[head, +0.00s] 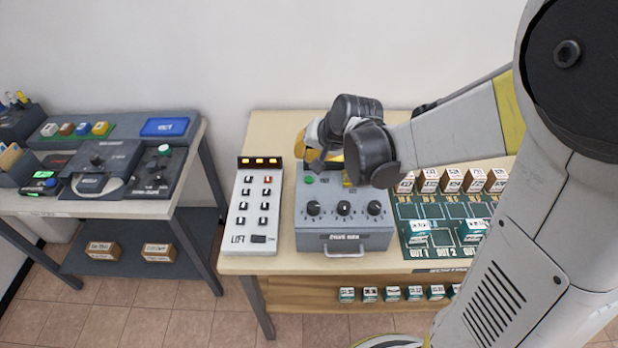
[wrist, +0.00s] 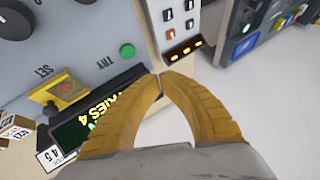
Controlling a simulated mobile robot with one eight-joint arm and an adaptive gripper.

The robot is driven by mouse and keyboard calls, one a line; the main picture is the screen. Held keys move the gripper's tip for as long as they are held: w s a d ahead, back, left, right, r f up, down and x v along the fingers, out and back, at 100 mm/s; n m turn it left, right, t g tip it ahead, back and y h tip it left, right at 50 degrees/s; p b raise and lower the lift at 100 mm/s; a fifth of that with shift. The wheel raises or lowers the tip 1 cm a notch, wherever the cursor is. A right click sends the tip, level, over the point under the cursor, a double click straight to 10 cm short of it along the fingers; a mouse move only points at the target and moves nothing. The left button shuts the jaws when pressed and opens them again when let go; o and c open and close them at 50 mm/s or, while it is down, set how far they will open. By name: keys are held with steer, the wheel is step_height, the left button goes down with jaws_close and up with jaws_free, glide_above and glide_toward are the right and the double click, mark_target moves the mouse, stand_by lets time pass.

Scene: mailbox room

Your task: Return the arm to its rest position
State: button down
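My arm reaches in from the right in the head view, bent over the light wooden table (head: 275,130). My gripper (head: 312,160) hangs above the back part of the grey box with knobs (head: 345,240). In the wrist view its two yellow fingers curve together and their tips meet, with nothing seen between them (wrist: 161,76). The box's green button (wrist: 127,51) and a dark display reading "TRIES 4" (wrist: 75,132) lie beyond the fingers. The fingers partly hide the display. I cannot tell the exact height of the fingertips above the box.
The white LIFT panel (head: 255,212) with lit orange lamps stands left of the box. A green board (head: 445,215) with small labelled blocks lies to the right, partly behind my arm. A second table (head: 110,208) with devices stands at left. A white wall is behind.

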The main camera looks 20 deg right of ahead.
stand_by(0.3)
steer(key=s+r+n+h+b, duration=0.1)
steer(key=s+r+n, duration=0.1)
steer(key=s, duration=0.8)
steer(key=s+r+n+h+b, duration=0.1)
steer(key=s+r+n, duration=0.2)
steer(key=s, duration=0.8)
steer(key=shift+d+r, duration=0.3)
steer(key=shift+r, duration=0.1)
